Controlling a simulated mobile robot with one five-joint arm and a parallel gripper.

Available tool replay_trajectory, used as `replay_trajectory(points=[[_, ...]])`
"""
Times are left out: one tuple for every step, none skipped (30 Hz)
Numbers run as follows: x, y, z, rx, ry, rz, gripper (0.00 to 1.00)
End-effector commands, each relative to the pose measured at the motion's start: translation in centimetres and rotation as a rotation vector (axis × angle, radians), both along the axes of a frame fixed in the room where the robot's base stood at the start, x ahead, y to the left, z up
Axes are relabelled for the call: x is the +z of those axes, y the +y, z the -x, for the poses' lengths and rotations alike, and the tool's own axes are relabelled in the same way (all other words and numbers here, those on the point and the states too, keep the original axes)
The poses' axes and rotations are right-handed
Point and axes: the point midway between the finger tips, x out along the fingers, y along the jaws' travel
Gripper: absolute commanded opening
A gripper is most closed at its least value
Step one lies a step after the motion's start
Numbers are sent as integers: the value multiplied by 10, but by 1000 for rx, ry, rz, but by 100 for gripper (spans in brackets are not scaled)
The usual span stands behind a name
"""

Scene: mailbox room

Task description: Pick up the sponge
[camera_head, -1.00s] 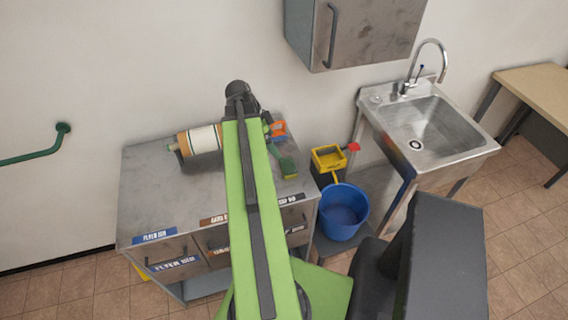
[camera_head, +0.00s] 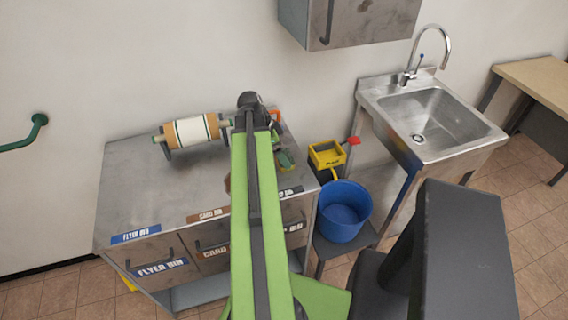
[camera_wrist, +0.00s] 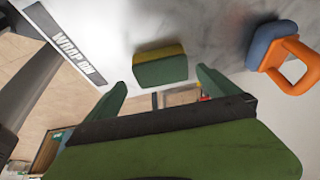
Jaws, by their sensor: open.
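The sponge (camera_wrist: 160,68), green with a yellow layer, lies on the grey cabinet top near its edge in the wrist view. In the head view the sponge (camera_head: 286,160) shows just right of my green arm. My gripper (camera_wrist: 161,80) has two green fingers spread apart, one on each side of the sponge's near end in the picture. Nothing is held. Whether the fingers are level with the sponge I cannot tell.
An orange-handled blue object (camera_wrist: 278,52) lies right of the sponge in the wrist view. A paper roll on a holder (camera_head: 190,130) stands left of my arm. A blue bucket (camera_head: 343,210), yellow container (camera_head: 326,155) and sink (camera_head: 430,115) are right of the cabinet (camera_head: 130,195).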

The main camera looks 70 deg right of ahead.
Motion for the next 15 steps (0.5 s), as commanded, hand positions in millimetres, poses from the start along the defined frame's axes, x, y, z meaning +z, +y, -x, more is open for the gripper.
replay_trajectory(points=[[-16,-3,1,-1,0,0,100],[-21,-5,2,-1,0,0,100],[-28,-8,4,-1,0,0,100],[-33,-9,5,-1,0,0,100],[-37,-9,7,-1,0,0,100],[-41,-10,9,-1,0,0,100],[-42,-11,9,-1,0,0,100],[-42,-11,10,0,0,0,100],[-40,-11,10,0,0,0,100],[-39,-11,10,0,0,0,100],[-38,-11,10,0,0,0,100],[-38,-11,10,1,0,0,100],[-38,-11,10,1,0,0,100],[-38,-11,10,1,0,0,99],[-38,-11,10,1,0,0,93]])
